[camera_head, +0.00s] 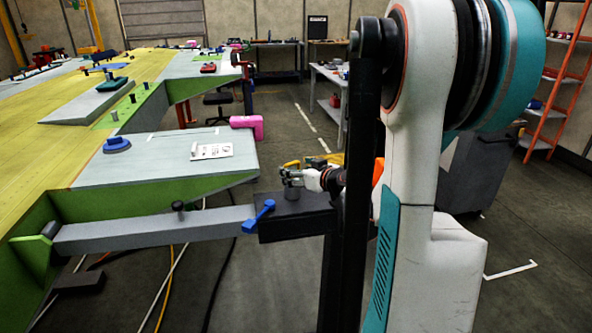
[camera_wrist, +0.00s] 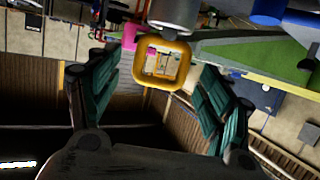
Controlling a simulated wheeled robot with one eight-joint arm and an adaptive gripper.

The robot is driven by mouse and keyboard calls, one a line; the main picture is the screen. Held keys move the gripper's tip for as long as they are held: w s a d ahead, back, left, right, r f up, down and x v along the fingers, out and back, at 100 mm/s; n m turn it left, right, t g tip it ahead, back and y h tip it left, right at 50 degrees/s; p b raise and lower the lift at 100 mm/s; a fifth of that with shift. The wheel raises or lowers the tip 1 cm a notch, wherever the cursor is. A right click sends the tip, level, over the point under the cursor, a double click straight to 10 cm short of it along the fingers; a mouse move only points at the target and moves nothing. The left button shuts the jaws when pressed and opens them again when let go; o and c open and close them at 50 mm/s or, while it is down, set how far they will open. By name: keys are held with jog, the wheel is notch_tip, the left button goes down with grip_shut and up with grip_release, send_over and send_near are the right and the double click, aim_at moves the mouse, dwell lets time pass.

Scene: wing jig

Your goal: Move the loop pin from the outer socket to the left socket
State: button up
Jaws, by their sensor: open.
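The loop pin (camera_wrist: 162,64) shows in the wrist view as a yellow squared loop with a grey cylinder above it in the picture. My gripper (camera_wrist: 157,72) is open, with a teal-padded finger on each side of the loop, apart from it. In the head view my gripper (camera_head: 290,176) is low over the dark block (camera_head: 295,227) at the right end of the grey beam. A grey cylinder (camera_head: 292,193) stands on that block under the fingers. The loop is hard to make out there. I cannot tell which fitting is the left socket.
A blue lever (camera_head: 259,215) sits at the block's left edge, and a dark knob (camera_head: 178,207) stands on the grey beam (camera_head: 140,232). Open floor lies behind the block.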

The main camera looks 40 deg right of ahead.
jog(key=p+v, duration=0.2)
jog(key=v, duration=0.9)
